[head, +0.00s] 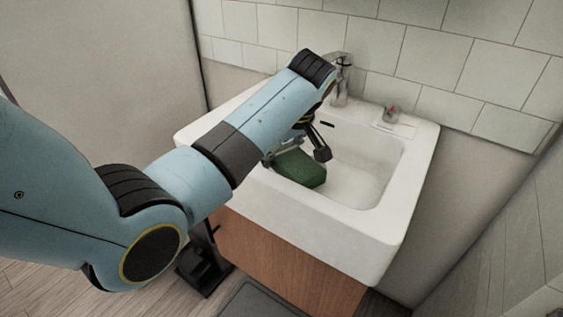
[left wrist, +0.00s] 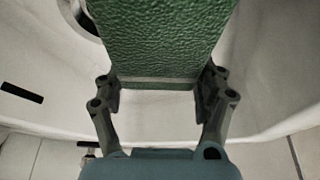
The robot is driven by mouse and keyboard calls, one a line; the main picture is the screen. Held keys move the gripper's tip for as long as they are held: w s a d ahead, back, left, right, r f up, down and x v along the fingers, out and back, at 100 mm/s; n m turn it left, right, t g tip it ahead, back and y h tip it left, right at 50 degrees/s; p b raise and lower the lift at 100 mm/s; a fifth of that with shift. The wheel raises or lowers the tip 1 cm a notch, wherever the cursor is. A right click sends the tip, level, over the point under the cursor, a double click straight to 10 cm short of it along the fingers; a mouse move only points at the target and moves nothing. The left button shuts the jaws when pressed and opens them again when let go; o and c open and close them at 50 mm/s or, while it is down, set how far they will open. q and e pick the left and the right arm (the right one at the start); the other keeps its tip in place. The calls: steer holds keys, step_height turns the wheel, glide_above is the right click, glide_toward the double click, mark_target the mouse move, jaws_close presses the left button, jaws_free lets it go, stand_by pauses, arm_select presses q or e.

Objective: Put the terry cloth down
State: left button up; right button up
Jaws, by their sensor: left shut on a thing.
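The terry cloth (head: 298,169) is a green, textured, block-like piece in the head view, low in the sink basin. It fills the top middle of the left wrist view (left wrist: 158,40). My left gripper (left wrist: 158,90) is shut on it, with one finger at each side edge. In the head view the left gripper (head: 296,148) reaches down into the basin, partly hidden by my arm. I cannot tell whether the cloth touches the basin floor. My right gripper is in neither view.
The white sink (head: 345,207) stands on a wooden cabinet (head: 285,262) against a tiled wall. A faucet (head: 341,80) rises at its back. The right part of the basin is clear.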

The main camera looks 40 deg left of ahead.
mark_target(292, 158)
arm_select(q)
steer(key=shift+f, duration=1.45)
steer(key=o, duration=1.2)
steer(key=shift+f, duration=0.1)
steer(key=p+v, duration=0.1)
steer(key=v, duration=1)
steer(key=shift+d+r+p, duration=0.1)
steer(key=shift+r+p, duration=0.1)
steer(key=shift+p, duration=0.1)
steer(key=shift+s+d+r, duration=0.15)
steer(key=shift+r, duration=0.3)
steer(key=shift+f, duration=0.1)
